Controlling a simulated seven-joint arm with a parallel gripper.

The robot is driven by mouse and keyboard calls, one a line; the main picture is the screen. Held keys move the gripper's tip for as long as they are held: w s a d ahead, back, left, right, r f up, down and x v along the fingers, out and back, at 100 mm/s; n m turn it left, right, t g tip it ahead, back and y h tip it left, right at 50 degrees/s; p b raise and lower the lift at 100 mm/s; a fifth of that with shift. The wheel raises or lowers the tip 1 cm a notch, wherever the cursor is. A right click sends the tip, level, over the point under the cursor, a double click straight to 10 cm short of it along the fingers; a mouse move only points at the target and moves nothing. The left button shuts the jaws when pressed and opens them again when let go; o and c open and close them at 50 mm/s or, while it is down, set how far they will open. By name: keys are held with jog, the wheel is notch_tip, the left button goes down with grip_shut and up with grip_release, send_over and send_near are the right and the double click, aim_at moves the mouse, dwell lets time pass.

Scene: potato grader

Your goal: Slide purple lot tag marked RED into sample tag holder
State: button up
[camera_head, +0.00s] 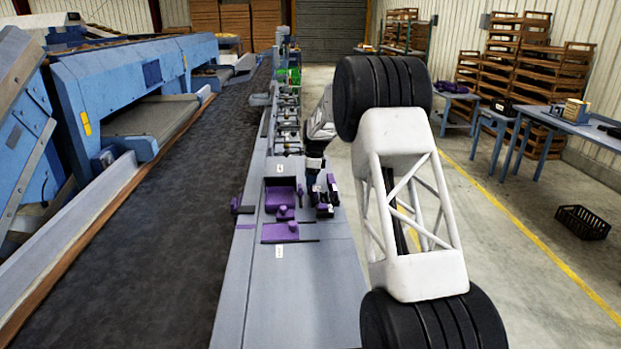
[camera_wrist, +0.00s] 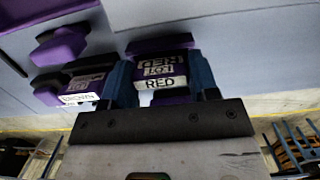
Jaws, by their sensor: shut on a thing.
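In the wrist view, my gripper (camera_wrist: 161,72) has its two blue fingers on either side of a purple lot tag (camera_wrist: 160,61) and is shut on it. The tag has a white label reading RED, with upside-down print on a dark panel above it. In the head view, my gripper (camera_head: 315,170) is small and dark beside the purple parts on the grey bench, and the held tag cannot be made out there. I cannot tell for certain which purple fixture is the sample tag holder, or whether the tag touches it.
Another labelled purple tag (camera_wrist: 77,90) lies just left of the gripper. On the bench (camera_head: 310,270) are a purple bin (camera_head: 280,194) and a flat purple plate with a knob (camera_head: 280,233). A dark conveyor belt (camera_head: 150,220) runs along the left. The near bench is clear.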

jog(key=o, duration=1.2)
jog(key=shift+o, duration=0.2)
jog(key=shift+r, duration=0.1)
jog(key=shift+r, duration=3.45)
